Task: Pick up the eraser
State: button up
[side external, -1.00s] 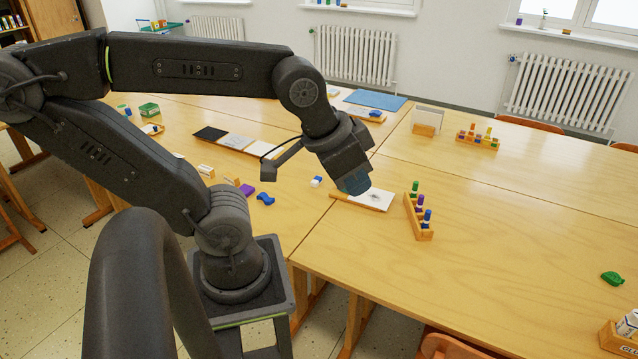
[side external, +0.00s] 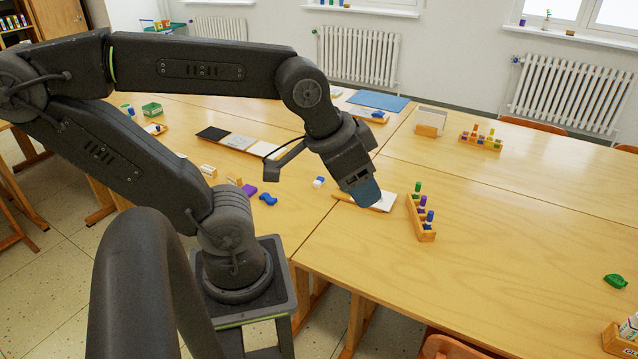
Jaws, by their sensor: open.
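A small blue-and-white block (side external: 318,182), which looks like an eraser, lies on the table left of a white pad. My gripper (side external: 366,192) points down with blue fingertips over the white pad (side external: 386,202) on its wooden board. It is to the right of the block and apart from it. The gripper is open, with nothing visible between the fingers. The fingers hide the middle of the pad, and I cannot tell their exact height above it.
A wooden rack with coloured pegs (side external: 421,219) stands just right of the pad. A blue wavy piece (side external: 268,199) and a purple block (side external: 249,190) lie to the left. A green piece (side external: 615,281) lies far right. The table between is clear.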

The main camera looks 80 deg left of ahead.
jog(key=w+a+r+n+g+y, duration=0.1)
jog(key=w+a+n+g, duration=0.15)
jog(key=w+a, duration=0.7)
jog(key=w+a+f+n, duration=0.1)
jog(key=w+a+n, duration=0.1)
jog(key=w+a, duration=0.45)
jog(key=n+g+h, duration=0.1)
jog(key=n+g, duration=0.2)
jog(key=n, duration=0.2)
send_over(320, 179)
notch_tip(320, 179, down, 22)
notch_tip(320, 179, down, 7)
jog(key=shift+s+r, duration=0.1)
jog(key=shift+f, duration=3.35)
